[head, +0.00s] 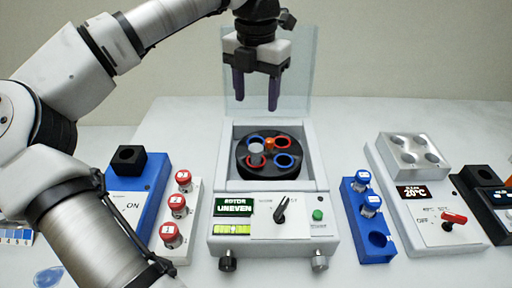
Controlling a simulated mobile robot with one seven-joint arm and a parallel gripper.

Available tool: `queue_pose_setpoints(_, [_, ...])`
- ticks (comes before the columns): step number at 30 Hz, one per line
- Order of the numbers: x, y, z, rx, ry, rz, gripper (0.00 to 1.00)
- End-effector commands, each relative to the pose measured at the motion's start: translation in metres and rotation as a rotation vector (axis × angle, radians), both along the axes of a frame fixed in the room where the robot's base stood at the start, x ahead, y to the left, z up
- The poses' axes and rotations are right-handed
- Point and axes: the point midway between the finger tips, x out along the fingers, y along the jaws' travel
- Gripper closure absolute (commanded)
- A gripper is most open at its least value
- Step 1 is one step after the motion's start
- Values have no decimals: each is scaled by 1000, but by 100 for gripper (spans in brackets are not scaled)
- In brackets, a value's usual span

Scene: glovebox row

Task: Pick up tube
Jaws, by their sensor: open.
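My gripper (256,101) hangs open and empty above the centrifuge, with its two dark purple fingers pointing down and apart. Several red-capped tubes stand in a white rack left of the centrifuge, including a front one (171,236), a middle one (178,207) and a back one (183,181). Two blue-capped tubes (362,179) (371,203) stand in a blue rack (377,251) on the right, whose front hole is empty. The centrifuge's black rotor (268,172) has red-ringed and blue-ringed holes. A pale, greyish round shape (256,149) shows at its left back hole; I cannot tell if it is a tube.
The centrifuge (320,214) has its clear lid (301,105) raised behind the rotor. Its display (235,206) reads "ROTOR UNEVEN". A blue device (146,197) marked ON stands left. A white heater block (401,185) showing 20°C and a black device (480,190) stand right. The back bench is clear.

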Motion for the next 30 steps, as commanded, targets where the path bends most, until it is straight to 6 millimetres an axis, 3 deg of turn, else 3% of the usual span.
queue_pose_setpoints(9, [-1,0,-59,-2,4,-1,43])
queue_pose_setpoints(30, [-2,1,-130,-2,0,-1,43])
